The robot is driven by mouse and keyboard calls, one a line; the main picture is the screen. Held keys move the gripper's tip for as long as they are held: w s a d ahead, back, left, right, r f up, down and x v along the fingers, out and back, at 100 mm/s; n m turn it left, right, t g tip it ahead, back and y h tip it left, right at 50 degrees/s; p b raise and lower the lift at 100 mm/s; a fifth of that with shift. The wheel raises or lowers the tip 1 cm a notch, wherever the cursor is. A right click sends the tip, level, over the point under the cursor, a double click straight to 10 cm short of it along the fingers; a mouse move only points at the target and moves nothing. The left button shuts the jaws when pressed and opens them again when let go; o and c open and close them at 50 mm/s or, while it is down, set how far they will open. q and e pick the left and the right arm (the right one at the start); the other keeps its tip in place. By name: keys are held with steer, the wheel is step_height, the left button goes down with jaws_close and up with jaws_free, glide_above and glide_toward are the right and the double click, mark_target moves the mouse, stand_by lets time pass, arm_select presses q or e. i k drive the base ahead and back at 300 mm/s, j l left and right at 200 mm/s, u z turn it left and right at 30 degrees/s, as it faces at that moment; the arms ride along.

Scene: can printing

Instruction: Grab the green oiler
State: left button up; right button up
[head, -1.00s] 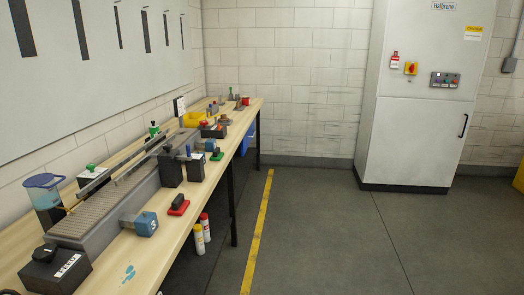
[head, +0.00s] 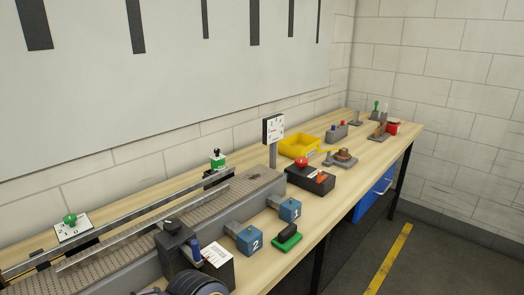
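A small green upright item (head: 376,107) with a narrow top stands at the far end of the workbench in the head view. It looks like the green oiler, but it is too small to be sure. Nothing touches it that I can see. A dark rounded part at the bottom edge appears to be my own arm. Neither of my grippers shows in the head view.
The wooden workbench (head: 325,236) runs along the wall. A conveyor (head: 130,242), blue blocks (head: 290,210), a black box with a red button (head: 312,178) and a yellow bin (head: 299,145) stand on it. A red container (head: 393,128) is near the green item. Floor right of the bench is clear.

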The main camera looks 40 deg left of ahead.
mark_target(218, 163)
steer(key=i+u, duration=0.1)
steer(key=i, duration=0.6)
steer(key=i+l+u, duration=0.1)
steer(key=i, duration=0.6)
steer(key=i+l+u, duration=0.1)
steer(key=i+l, duration=0.15)
steer(key=i, duration=0.45)
steer(key=i+j+u, duration=0.1)
steer(key=u, duration=2.7)
steer(key=i+j+u, duration=0.1)
steer(key=u, duration=0.3)
steer(key=i+j+u, duration=0.1)
steer(key=u, duration=0.3)
steer(key=i+u, duration=0.2)
steer(key=u, duration=0.2)
